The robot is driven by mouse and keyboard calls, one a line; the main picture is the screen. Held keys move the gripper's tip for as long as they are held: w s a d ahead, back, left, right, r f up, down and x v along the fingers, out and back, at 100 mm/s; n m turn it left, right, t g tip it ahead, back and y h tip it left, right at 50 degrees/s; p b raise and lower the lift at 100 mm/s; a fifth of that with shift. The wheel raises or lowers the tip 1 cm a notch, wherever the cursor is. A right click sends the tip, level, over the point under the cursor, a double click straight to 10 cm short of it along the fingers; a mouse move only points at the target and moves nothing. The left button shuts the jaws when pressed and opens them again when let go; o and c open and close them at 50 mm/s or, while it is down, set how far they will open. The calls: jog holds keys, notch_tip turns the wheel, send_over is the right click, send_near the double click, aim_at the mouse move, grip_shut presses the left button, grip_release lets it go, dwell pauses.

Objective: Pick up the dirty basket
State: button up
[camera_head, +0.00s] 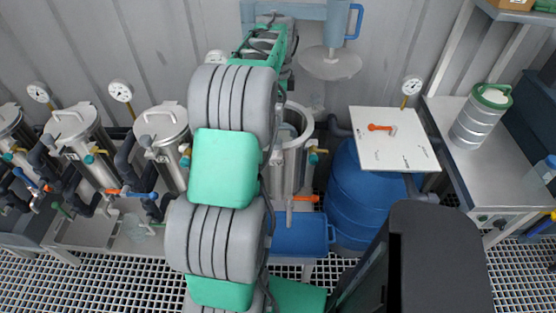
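No item is plainly marked as the dirty basket. A silver cylinder with a green rim and handle (483,115), possibly a basket, stands upright on the right-hand bench. An open steel vessel (294,165) stands at centre, partly behind my arm. Its mouth is uncovered, but I cannot make out what is inside. My arm rises through the middle of the view, and its wrist is above and behind the vessel's mouth. My gripper (286,80) is mostly hidden by the arm. Its fingers cannot be made out, nor whether it holds anything.
Several lidded steel vessels (162,140) with gauges and valves line the left. A blue drum (358,205) stands under a white board (393,139). A blue tray (300,234) is below the open vessel. A translucent dish (330,63) hangs by the wall. The bench (512,160) is partly clear.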

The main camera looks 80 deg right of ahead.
aim_at(278, 127)
notch_tip(278, 127, down, 7)
jog(key=shift+w+d+p, duration=0.1)
jog(key=shift+p, duration=0.55)
grip_shut()
jog(key=shift+d+r, duration=0.1)
jog(key=shift+r, duration=0.05)
dwell(0.8)
